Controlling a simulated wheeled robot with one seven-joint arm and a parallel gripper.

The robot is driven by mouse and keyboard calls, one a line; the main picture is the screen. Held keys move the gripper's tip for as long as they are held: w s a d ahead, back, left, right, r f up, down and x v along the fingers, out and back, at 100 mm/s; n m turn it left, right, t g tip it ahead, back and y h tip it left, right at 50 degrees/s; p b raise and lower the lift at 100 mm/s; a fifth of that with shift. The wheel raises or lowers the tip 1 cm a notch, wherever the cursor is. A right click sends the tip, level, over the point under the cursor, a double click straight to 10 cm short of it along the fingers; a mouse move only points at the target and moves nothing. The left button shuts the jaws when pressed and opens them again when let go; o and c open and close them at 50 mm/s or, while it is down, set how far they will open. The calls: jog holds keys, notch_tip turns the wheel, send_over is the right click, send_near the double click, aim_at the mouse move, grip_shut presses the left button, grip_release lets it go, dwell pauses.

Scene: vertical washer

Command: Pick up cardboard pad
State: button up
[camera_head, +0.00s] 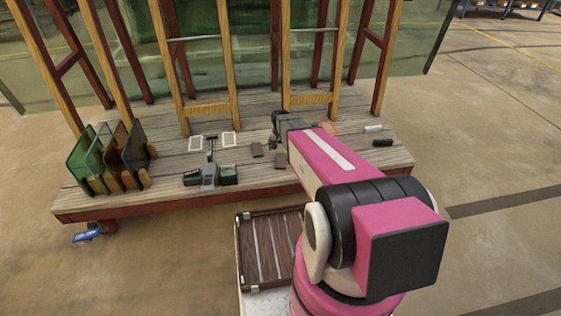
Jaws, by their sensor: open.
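My gripper (274,142) is over the wooden deck of the cart, near the middle, at the end of my pink and black arm. It is open, and nothing shows between its fingers. Two small flat brown-grey pieces lie close to it: one piece (257,150) is just to its left and another piece (281,158) is just below it. Either could be the cardboard pad; they are too small to tell. My arm hides part of the deck to the right.
The wooden deck (160,180) carries upright wooden posts at the back. Glass-like panels (80,155) stand in slots at the left. A grey device (210,175) with black blocks lies left of the gripper. A black block (382,151) and white roll (373,128) lie right.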

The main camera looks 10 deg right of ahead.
aim_at(281, 159)
jog(key=f, duration=0.7)
jog(key=shift+s+d+f, duration=0.15)
jog(key=shift+s+f, duration=0.1)
jog(key=shift+c, duration=0.3)
jog(key=c, duration=0.9)
